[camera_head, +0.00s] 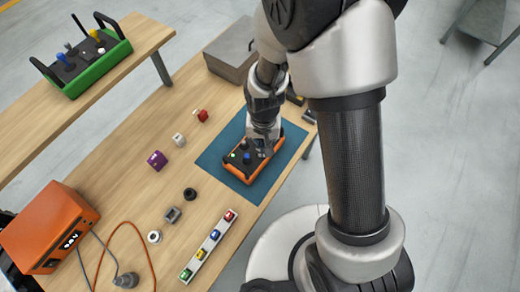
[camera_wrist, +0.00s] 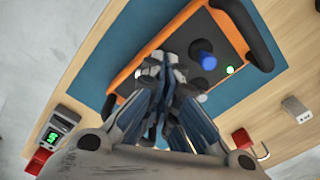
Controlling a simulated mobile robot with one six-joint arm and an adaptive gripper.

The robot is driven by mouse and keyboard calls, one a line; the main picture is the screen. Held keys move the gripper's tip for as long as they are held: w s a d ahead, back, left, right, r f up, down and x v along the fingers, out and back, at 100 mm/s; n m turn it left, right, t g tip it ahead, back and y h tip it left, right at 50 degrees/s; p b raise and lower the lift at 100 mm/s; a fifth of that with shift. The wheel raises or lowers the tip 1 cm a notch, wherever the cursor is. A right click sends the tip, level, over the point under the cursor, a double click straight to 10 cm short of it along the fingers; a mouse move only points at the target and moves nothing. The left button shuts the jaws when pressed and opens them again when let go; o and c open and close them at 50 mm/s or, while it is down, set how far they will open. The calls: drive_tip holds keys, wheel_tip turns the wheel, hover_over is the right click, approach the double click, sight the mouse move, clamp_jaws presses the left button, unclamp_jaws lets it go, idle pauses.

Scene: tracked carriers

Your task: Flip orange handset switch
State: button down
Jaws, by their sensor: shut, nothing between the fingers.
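The orange handset (camera_head: 262,173) with a black top lies on a blue mat (camera_head: 211,162) on the wooden table. In the wrist view the orange handset (camera_wrist: 178,25) shows a blue knob (camera_wrist: 203,54), a lit green-white button (camera_wrist: 230,70) and black handles at its end. My gripper (camera_head: 264,145) is over the far part of the handset. In the wrist view my gripper (camera_wrist: 170,68) is shut and empty, its fingertips over the panel beside the blue knob. The fingers hide that part of the panel, so the switch and any contact cannot be made out.
A green handset (camera_head: 98,70) stands on another table at upper left. An orange box (camera_head: 48,228) with cables is at lower left. A purple block (camera_head: 156,160), a black ring (camera_head: 190,194) and a strip with coloured pieces (camera_head: 209,246) lie on the table. A grey case (camera_head: 233,50) is behind.

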drive_tip(key=shift+f+b, duration=0.9)
drive_tip(key=shift+f, duration=0.2)
idle(0.6)
drive_tip(key=shift+r+p, duration=2.75)
drive_tip(key=shift+r, duration=0.8)
drive_tip(key=shift+r, duration=0.2)
drive_tip(key=s+d+r+t, duration=0.1)
drive_tip(key=d+r, duration=0.2)
drive_tip(key=r, duration=0.6)
drive_tip(key=s+d+r+t, duration=0.1)
drive_tip(key=s+d+r, duration=0.15)
drive_tip(key=r, duration=0.65)
drive_tip(key=s+d+r+n+t, duration=0.1)
drive_tip(key=s+d+r+t, duration=0.1)
drive_tip(key=s+d+r, duration=0.3)
drive_tip(key=s+r, duration=0.4)
drive_tip(key=s, duration=0.1)
drive_tip(key=shift+d+n+t+b, duration=0.2)
drive_tip(key=shift+n+t+b, duration=0.1)
drive_tip(key=shift+b, duration=0.1)
